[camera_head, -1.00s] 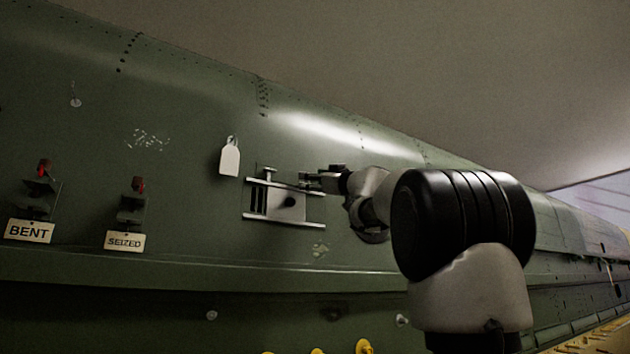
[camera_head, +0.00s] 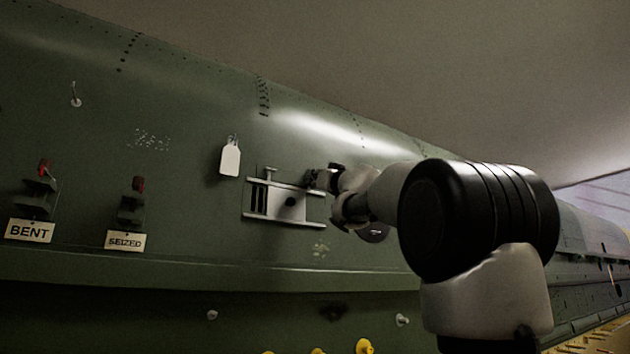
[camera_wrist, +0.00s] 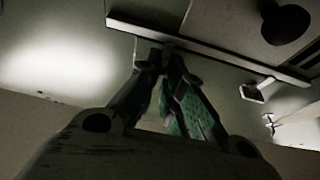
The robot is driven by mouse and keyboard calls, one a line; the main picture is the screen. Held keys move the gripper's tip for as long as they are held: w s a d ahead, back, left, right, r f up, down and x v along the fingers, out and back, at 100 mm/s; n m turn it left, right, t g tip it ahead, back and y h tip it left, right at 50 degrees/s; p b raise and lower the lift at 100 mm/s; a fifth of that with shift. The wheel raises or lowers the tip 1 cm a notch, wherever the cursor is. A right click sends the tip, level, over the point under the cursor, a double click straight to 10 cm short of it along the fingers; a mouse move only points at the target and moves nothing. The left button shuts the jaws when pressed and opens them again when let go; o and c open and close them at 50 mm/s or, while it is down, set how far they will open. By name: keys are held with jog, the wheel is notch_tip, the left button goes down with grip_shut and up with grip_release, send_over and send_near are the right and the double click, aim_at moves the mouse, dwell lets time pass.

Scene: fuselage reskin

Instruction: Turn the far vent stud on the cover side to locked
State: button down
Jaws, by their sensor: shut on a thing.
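The vent cover (camera_head: 270,205) is a pale plate between two rails on the green fuselage, with slats at its left and a dark round knob (camera_head: 291,202). In the head view my gripper (camera_head: 312,179) is at the right end of the upper rail. In the wrist view its fingertips (camera_wrist: 168,50) are closed together at the rail (camera_wrist: 215,53), on the far vent stud. The fingers hide the stud, so its turn angle cannot be told. Another stud (camera_head: 269,173) stands at the left of the upper rail; a small pale fitting (camera_wrist: 258,91) shows beside the rail in the wrist view.
A white tag (camera_head: 230,160) hangs left of the cover. Red-topped brackets, labelled BENT (camera_head: 30,231) and SEIZED (camera_head: 125,242), stick out farther left. Yellow knobs (camera_head: 364,346) show along the bottom edge. The skin above the cover is clear.

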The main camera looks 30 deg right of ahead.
jog(key=c, duration=1)
grip_release()
jog(key=shift+c, duration=0.2)
jog(key=v, duration=1.2)
